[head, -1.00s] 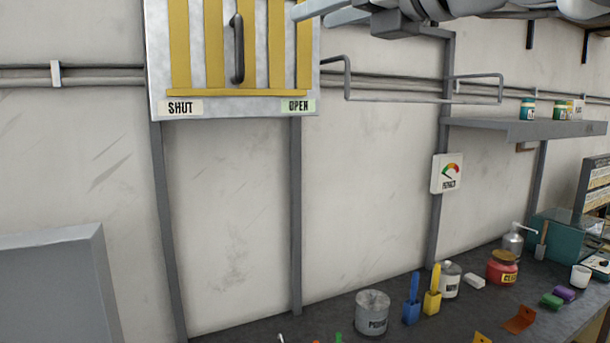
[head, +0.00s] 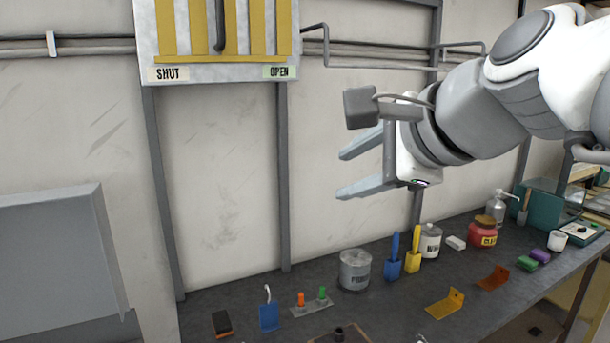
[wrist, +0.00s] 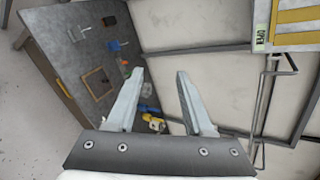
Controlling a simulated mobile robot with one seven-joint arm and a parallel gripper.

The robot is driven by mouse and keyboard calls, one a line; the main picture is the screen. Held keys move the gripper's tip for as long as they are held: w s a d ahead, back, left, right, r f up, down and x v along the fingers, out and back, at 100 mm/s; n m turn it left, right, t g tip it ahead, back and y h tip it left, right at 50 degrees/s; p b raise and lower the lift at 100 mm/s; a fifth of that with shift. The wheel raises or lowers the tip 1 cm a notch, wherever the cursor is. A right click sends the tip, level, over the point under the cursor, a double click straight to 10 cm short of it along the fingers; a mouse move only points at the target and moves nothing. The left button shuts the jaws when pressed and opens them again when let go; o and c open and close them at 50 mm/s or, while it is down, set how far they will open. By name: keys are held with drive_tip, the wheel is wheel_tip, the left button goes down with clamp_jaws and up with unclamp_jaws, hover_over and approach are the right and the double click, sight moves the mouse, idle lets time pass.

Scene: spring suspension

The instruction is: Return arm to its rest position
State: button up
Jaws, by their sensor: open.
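My gripper (head: 362,166) is in the right half of the head view, raised in the air in front of the wall and above the workbench. Its two pale grey fingers point left, stand apart, and hold nothing between them. The gripper also shows in the wrist view (wrist: 160,76), with the fingers spread and the wall and bench beyond them. My arm reaches in from the right edge of the head view.
The dark workbench (head: 235,300) holds a grey can (head: 355,270), blue and yellow brushes, and a red jar (head: 483,233). A wall panel (head: 216,72) labelled SHUT and OPEN hangs upper left. A wire rail (head: 380,67) juts from the wall behind my gripper.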

drive_tip(key=s+d+f+n+g+h, duration=0.1)
drive_tip(key=s+d+f+n+h, duration=0.1)
drive_tip(key=f+n, duration=0.3)
drive_tip(key=s+d+f+n+g+h, duration=0.1)
drive_tip(key=s+f+n, duration=0.4)
drive_tip(key=f, duration=0.6)
drive_tip(key=s+d+f+n+g+h, duration=0.2)
drive_tip(key=s+d+f+n, duration=0.2)
drive_tip(key=f, duration=0.4)
drive_tip(key=d+n, duration=0.1)
drive_tip(key=n, duration=0.1)
drive_tip(key=shift+n+g+h, duration=0.3)
drive_tip(key=shift+g, duration=0.1)
drive_tip(key=shift+s+a, duration=0.1)
drive_tip(key=shift+a, duration=0.05)
